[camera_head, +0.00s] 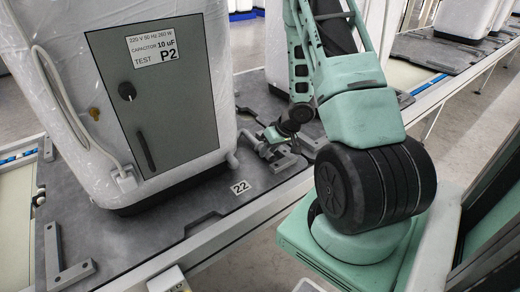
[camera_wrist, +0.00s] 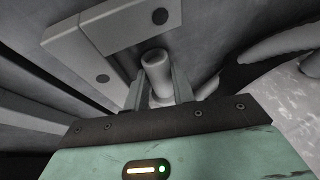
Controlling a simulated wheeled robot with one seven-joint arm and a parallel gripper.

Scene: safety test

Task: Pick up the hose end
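A pale grey cylinder with a round end (camera_wrist: 158,72), which looks like the hose end, stands between the two fingers of my gripper (camera_wrist: 161,88) in the wrist view. The fingers are apart and one lies close along each side of it. I cannot tell whether they press on it. A light tube continues to the right, behind the right finger. In the head view my gripper (camera_head: 276,150) is low over the dark grey pallet (camera_head: 190,207), right of the wrapped machine (camera_head: 110,16).
A grey angled bracket (camera_wrist: 108,42) with dark holes lies just beyond the fingers. The wrapped machine with its grey door (camera_head: 185,95) stands close on the left. A white hose (camera_head: 65,100) hangs on its left side. A "22" label (camera_head: 240,187) sits on the pallet near bare space.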

